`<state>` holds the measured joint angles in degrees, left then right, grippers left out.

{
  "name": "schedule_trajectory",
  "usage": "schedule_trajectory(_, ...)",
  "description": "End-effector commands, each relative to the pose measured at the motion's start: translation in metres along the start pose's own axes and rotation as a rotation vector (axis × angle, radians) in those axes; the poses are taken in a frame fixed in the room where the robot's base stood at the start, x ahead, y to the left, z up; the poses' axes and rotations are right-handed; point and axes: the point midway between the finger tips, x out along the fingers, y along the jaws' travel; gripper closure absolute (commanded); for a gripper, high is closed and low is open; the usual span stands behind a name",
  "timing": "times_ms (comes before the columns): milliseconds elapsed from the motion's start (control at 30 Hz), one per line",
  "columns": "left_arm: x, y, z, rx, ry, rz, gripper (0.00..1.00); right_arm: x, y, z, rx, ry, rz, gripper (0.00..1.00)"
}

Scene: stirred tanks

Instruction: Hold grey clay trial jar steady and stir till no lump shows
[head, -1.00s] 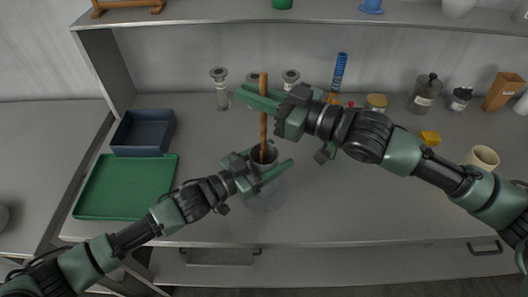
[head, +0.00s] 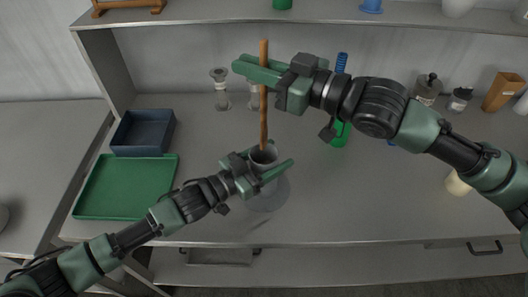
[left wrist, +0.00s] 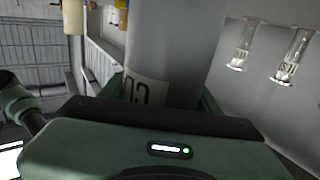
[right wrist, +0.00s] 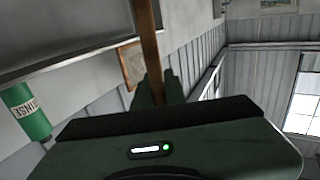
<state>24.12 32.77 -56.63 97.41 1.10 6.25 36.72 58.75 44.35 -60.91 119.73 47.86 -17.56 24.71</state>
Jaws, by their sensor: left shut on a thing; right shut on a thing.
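The grey jar (head: 263,157) stands upright near the front middle of the bench. My left gripper (head: 268,166) is shut around it; the jar also fills the left wrist view (left wrist: 175,50), with a pale label partly hidden. My right gripper (head: 256,70) is shut on a wooden stirring stick (head: 263,115), high above the jar. The stick (right wrist: 150,50) also shows in the right wrist view. It is nearly upright, and its lower end is at the jar's mouth; I cannot tell how far inside. The jar's contents are too small to make out.
A green tray (head: 120,190) and a dark blue bin (head: 143,135) lie to the left. A green bottle (head: 340,135) stands behind my right arm. Dark-capped bottles (head: 427,88) and a wooden block (head: 502,92) stand back right. A shelf (head: 200,15) runs along the back.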

Motion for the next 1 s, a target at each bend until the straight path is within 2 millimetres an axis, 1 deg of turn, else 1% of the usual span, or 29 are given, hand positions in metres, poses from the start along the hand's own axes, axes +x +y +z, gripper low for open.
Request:
schedule_trajectory(267,0.0,0.0,0.0,0.0,-0.001,0.0,0.82,0.0,0.0,0.0,0.0,0.0,0.0,1.0)
schedule_trajectory(300,0.0,0.0,0.0,0.0,-0.001,0.0,0.35,0.0,0.0,0.0,0.0,0.0,0.0,1.0)
schedule_trajectory(367,0.0,0.0,0.0,0.0,-0.001,0.0,0.19,0.0,0.0,0.0,0.0,0.0,0.0,1.0)
schedule_trajectory(400,0.0,0.0,0.0,0.0,-0.001,0.0,0.13,0.0,0.0,0.0,0.0,0.0,0.0,1.0)
schedule_trajectory(667,0.0,0.0,0.0,0.0,0.0,0.0,0.13,0.0,0.0,0.0,0.0,0.0,0.0,1.0)
schedule_trajectory(767,-0.003,0.0,0.001,0.0,-0.001,-0.001,0.13,0.0,0.0,0.0,0.0,0.0,0.0,1.0)
schedule_trajectory(867,-0.014,-0.001,0.001,-0.001,-0.002,-0.002,0.13,0.0,0.0,0.0,0.0,0.0,0.0,1.0)
schedule_trajectory(1000,-0.041,-0.001,0.002,0.0,-0.005,-0.002,0.13,0.0,0.0,0.0,0.0,0.0,0.0,1.0)
